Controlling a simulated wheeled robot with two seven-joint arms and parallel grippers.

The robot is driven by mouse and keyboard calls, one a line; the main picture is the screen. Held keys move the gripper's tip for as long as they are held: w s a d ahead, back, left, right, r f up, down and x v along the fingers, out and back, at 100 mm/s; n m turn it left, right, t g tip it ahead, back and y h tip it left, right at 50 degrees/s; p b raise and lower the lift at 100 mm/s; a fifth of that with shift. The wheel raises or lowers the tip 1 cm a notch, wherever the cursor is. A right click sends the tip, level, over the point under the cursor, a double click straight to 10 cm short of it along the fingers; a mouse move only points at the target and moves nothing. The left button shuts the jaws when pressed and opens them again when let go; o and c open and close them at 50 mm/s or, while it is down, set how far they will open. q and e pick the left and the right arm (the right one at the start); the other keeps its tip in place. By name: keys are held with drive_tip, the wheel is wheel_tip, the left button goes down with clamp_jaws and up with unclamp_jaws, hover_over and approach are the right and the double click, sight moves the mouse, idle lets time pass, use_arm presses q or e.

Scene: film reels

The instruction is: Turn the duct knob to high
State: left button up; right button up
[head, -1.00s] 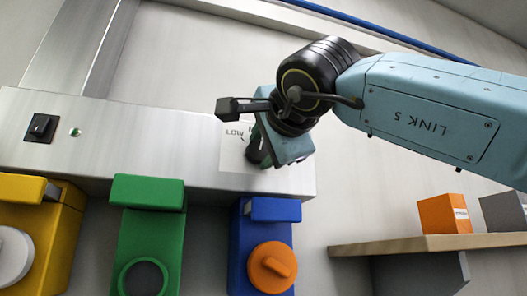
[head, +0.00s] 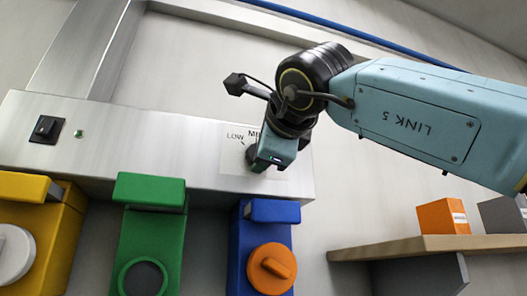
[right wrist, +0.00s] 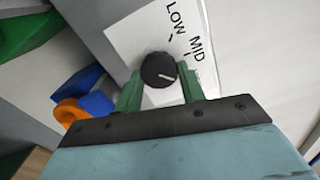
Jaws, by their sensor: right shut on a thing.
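The duct knob (right wrist: 158,70) is a round black dial with a white pointer line, on a white label plate (right wrist: 125,40) marked LOW and MID. In the right wrist view the pointer aims right and slightly down, past the MID mark. Any further mark is hidden behind my gripper. My right gripper (right wrist: 161,80) has its green fingers on either side of the knob, shut on it. In the head view the right gripper (head: 258,157) is at the label plate on the metal duct panel (head: 150,145), hiding most of the knob. My left gripper is not in view.
Below the panel hang a yellow unit (head: 62,225), a green unit (head: 150,225) and a blue unit (head: 245,235) with an orange dial (head: 271,268). A black switch (head: 46,129) is at the panel's left. A shelf (head: 430,246) with an orange box (head: 440,216) is at right.

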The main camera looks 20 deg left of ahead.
idle(0.3)
drive_tip(key=o, duration=1)
drive_tip(key=b+v, duration=0.4)
drive_tip(key=v, duration=0.9)
drive_tip(key=shift+s+d+b, duration=0.15)
drive_tip(key=shift+b, duration=0.2)
